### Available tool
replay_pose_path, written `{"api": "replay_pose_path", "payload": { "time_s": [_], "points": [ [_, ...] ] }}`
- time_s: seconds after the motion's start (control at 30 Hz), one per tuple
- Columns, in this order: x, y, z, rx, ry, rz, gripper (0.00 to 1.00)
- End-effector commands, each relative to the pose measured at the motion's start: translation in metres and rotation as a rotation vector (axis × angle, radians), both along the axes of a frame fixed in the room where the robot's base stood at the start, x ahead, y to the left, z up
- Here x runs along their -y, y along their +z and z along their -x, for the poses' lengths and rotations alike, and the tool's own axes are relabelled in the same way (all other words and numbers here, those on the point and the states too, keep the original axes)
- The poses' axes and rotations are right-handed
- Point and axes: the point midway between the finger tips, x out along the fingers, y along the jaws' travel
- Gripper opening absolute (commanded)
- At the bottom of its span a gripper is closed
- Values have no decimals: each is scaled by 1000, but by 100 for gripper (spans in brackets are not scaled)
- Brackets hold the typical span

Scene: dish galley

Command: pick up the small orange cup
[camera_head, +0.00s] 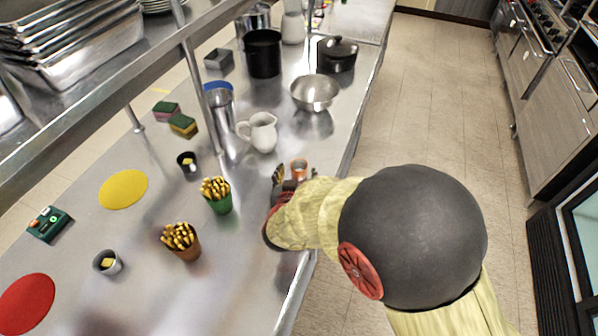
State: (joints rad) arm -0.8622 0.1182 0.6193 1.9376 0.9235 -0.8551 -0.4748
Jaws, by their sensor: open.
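The small orange cup (299,168) stands near the right edge of the steel counter, to the right of the white pitcher's base. Its lower part is hidden behind my gripper. My gripper (287,174) is open at the cup's near left side, with one dark finger showing left of the cup. My arm hides most of the hand, and I cannot tell whether the fingers touch the cup or surround it.
A white pitcher (262,132) stands just beyond my gripper. A green cup of fries (220,206) and a brown cup of fries (187,254) stand to the left. A steel bowl (314,93) is farther back. The counter's edge drops to the floor at right.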

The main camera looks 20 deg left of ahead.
Motion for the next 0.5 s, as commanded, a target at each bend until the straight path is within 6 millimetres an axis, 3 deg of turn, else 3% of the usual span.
{"api": "replay_pose_path", "payload": {
  "time_s": [0.3,0.5],
  "points": [
    [-5,-27,-29,0,-1,-2,63],
    [-8,-30,-43,-1,1,-1,63]
  ]
}}
